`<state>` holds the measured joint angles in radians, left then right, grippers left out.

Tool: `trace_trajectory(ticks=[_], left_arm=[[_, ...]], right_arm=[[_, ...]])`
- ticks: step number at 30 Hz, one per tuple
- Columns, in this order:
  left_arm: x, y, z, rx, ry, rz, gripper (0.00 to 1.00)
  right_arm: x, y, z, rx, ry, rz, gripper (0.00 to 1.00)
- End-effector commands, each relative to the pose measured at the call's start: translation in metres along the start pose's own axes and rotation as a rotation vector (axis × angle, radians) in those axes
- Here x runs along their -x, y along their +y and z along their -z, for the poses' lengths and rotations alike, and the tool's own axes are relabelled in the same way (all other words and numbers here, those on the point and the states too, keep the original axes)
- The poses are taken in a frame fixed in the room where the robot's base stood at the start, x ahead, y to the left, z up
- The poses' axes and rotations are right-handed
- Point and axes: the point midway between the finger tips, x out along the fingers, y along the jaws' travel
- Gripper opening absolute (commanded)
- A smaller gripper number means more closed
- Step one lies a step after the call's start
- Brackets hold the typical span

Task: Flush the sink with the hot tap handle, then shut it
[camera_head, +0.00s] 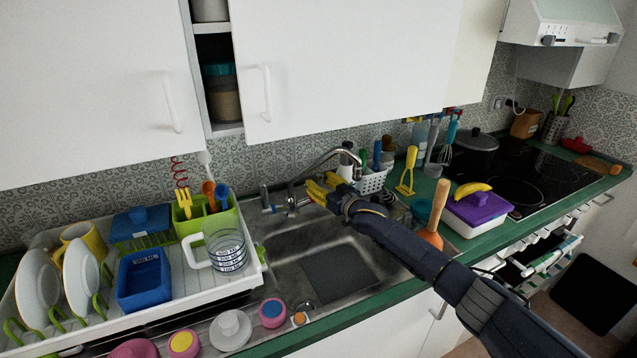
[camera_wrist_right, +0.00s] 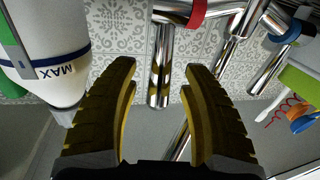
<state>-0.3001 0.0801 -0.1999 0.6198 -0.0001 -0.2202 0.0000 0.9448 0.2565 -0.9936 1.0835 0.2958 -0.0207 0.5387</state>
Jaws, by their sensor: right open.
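The chrome tap (camera_head: 292,202) stands at the back edge of the steel sink (camera_head: 300,232), its spout arching up to the right. My right gripper (camera_head: 318,190) is behind the sink beside the tap, its yellow fingers open. In the right wrist view the open fingers (camera_wrist_right: 160,85) point at the chrome hot tap handle (camera_wrist_right: 159,65), which hangs beside a red ring (camera_wrist_right: 192,12). The handle lies in line with the gap, with no visible contact. The cold handle (camera_wrist_right: 268,68) with a blue ring is to the right. In the head view my gripper hides the hot handle. My left gripper is not in view.
A white bottle marked MAX (camera_wrist_right: 45,55) stands close beside the fingers in the right wrist view. A dish rack (camera_head: 190,282) with a measuring jug (camera_head: 226,250) is left of the sink. A utensil basket (camera_head: 373,182) and plunger (camera_head: 433,222) are to the right.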

Motion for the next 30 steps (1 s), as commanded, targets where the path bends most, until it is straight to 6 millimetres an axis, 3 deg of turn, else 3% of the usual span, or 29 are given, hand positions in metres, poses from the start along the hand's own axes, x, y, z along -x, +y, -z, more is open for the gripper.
trace_trajectory(ticks=[17, 30], left_arm=[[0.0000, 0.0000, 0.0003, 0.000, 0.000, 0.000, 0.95], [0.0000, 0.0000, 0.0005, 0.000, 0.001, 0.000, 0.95]], right_arm=[[-0.0084, 0.0004, 0.0002, 0.001, 0.000, -0.001, 0.48], [-0.0083, 0.0005, 0.0002, 0.001, 0.000, -0.001, 0.00]])
